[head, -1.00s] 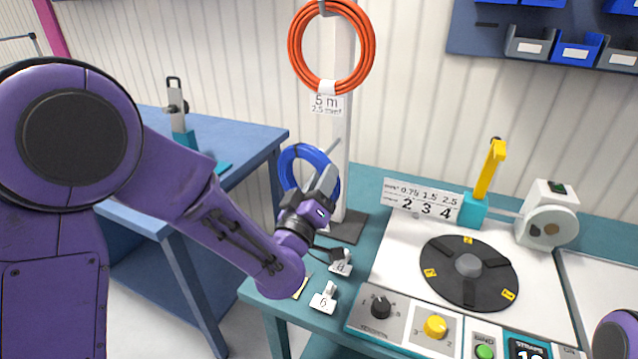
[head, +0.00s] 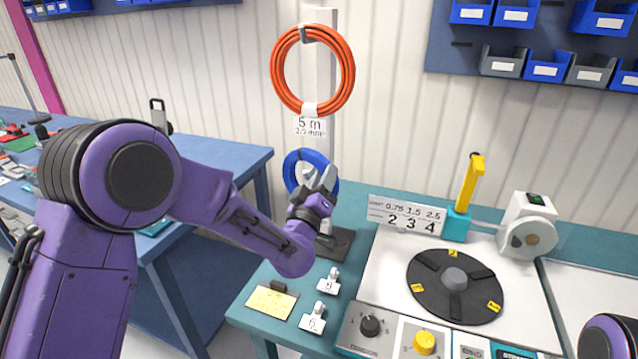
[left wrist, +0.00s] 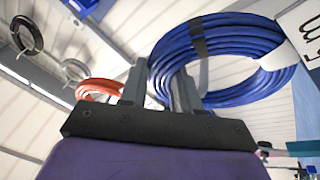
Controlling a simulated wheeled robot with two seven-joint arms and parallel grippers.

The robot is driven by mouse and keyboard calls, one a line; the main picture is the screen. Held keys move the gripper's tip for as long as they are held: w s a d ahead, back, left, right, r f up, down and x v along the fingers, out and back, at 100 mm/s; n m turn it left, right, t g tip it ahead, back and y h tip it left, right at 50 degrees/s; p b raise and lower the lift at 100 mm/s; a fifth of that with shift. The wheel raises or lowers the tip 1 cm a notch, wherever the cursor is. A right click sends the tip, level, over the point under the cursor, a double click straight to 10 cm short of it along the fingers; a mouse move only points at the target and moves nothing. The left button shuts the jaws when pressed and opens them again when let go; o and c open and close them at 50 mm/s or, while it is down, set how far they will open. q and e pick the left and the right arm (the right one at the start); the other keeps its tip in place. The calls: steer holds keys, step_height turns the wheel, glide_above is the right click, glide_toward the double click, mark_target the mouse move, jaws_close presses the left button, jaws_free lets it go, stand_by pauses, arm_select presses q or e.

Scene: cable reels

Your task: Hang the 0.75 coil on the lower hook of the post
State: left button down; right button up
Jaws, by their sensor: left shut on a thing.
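A blue coil (head: 292,170) is in front of the white post (head: 320,160), below an orange coil (head: 350,70). No size mark is readable on the blue coil. My left gripper (head: 324,180) is shut on its ring, at the coil's lower right in the head view. In the left wrist view the blue coil (left wrist: 230,38), with a dark band and a white tag, runs between the fingers of the gripper (left wrist: 158,88). A grey curved piece (left wrist: 204,75) shows inside the ring. Whether the coil rests on the lower hook cannot be told. My right gripper is out of view.
The orange coil hangs on the upper hook with a "5 m" tag (head: 310,126). On the teal bench are small numbered white tags (head: 314,318), a yellow note (head: 271,301), and a panel with a black turntable (head: 432,290). A blue bench (head: 235,160) stands left.

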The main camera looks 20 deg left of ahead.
arm_select(q)
steer(key=shift+w+f, duration=0.2)
steer(key=shift+w, duration=0.6)
steer(key=shift+f+b, duration=1.2)
steer(key=shift+b, duration=0.05)
steer(key=shift+c, duration=0.5)
jaws_free()
steer(key=s+b, duration=0.1)
steer(key=s, duration=1)
steer(key=shift+a, duration=0.15)
